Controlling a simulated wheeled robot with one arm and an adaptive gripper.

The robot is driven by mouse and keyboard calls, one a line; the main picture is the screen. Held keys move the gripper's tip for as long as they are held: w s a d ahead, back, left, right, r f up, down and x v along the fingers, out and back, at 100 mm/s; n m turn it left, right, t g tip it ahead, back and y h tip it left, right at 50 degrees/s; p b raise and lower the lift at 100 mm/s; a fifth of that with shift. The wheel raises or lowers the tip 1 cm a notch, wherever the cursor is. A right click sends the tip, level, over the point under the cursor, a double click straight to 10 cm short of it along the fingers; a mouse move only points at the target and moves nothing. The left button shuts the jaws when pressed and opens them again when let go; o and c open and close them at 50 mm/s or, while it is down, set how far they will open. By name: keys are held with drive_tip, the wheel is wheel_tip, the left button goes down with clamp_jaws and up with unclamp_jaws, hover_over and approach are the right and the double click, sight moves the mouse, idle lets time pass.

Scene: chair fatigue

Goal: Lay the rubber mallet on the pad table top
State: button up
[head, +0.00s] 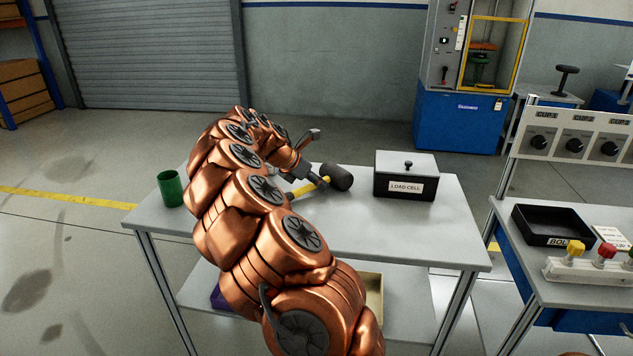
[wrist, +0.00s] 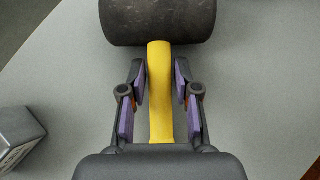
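The rubber mallet has a dark cylindrical head (head: 338,178) and a yellow handle (head: 303,190). It lies on a grey table top (head: 390,235) in the head view. In the wrist view the mallet head (wrist: 158,20) is at the top and the handle (wrist: 160,95) runs down between my fingers. My gripper (wrist: 160,85) is open, with one finger on each side of the handle and a gap visible on both sides. The handle's rear end is hidden under the gripper body. I cannot tell which surface is the pad table.
A black load cell box (head: 405,178) with a grey lid stands right of the mallet. A green cup (head: 171,188) stands at the table's left end. A bench at right holds a black bolt tray (head: 550,226) and a knob block (head: 590,270). The front right table top is clear.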

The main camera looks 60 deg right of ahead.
sight(293, 191)
drive_tip(key=shift+o, duration=1.4)
drive_tip(key=v, duration=1.1)
drive_tip(key=shift+w+r, duration=0.1)
drive_tip(key=shift+r, duration=0.1)
drive_tip(key=shift+w+a+r+p, duration=0.1)
drive_tip(key=shift+a+r+p, duration=0.15)
drive_tip(key=shift+r+p, duration=0.05)
